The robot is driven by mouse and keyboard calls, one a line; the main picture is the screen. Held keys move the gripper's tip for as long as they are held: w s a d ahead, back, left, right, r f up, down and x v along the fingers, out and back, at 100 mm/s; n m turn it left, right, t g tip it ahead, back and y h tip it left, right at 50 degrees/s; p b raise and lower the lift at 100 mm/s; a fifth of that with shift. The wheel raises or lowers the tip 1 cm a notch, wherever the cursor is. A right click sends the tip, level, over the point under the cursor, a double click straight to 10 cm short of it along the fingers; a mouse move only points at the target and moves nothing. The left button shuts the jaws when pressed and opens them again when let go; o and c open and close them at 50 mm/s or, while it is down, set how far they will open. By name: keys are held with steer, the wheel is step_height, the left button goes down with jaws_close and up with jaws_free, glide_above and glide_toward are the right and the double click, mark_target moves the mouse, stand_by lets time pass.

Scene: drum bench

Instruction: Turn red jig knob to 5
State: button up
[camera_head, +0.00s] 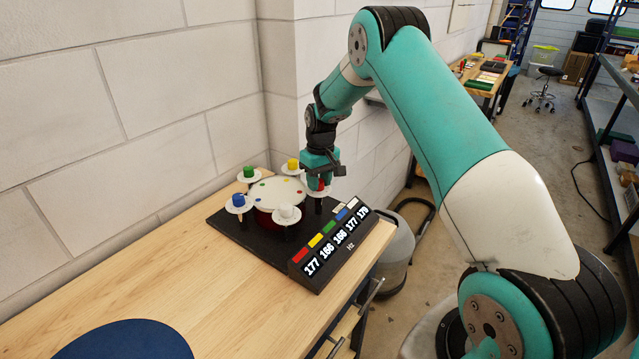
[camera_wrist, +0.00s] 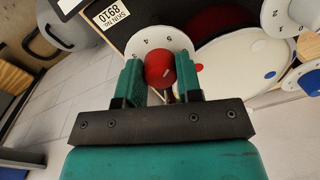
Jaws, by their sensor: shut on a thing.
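The red jig knob (camera_wrist: 160,70) sits on a white numbered dial (camera_wrist: 163,38) in the wrist view. My gripper (camera_wrist: 159,80) has its two green fingers closed on the knob's left and right sides. A small pale mark shows on the knob; which number it points at I cannot tell. The near part of the dial is hidden by the gripper. In the head view the red knob (camera_head: 317,185) is mostly hidden under my gripper (camera_head: 320,176), at the right side of the drum (camera_head: 275,193).
Blue (camera_head: 238,200), green (camera_head: 249,171), yellow (camera_head: 293,164) and white (camera_head: 287,211) knobs stand around the drum on their own discs. A black display panel (camera_head: 330,250) with colour tabs and numbers stands in front.

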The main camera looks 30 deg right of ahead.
mark_target(321, 180)
steer(key=shift+n, duration=0.5)
steer(key=o, duration=0.9)
steer(key=shift+o, duration=0.2)
steer(key=shift+r, duration=0.15)
step_height(321, 180, up, 17)
steer(key=b, duration=0.3)
steer(key=shift+d, duration=0.4)
steer(key=shift+w+r, duration=0.1)
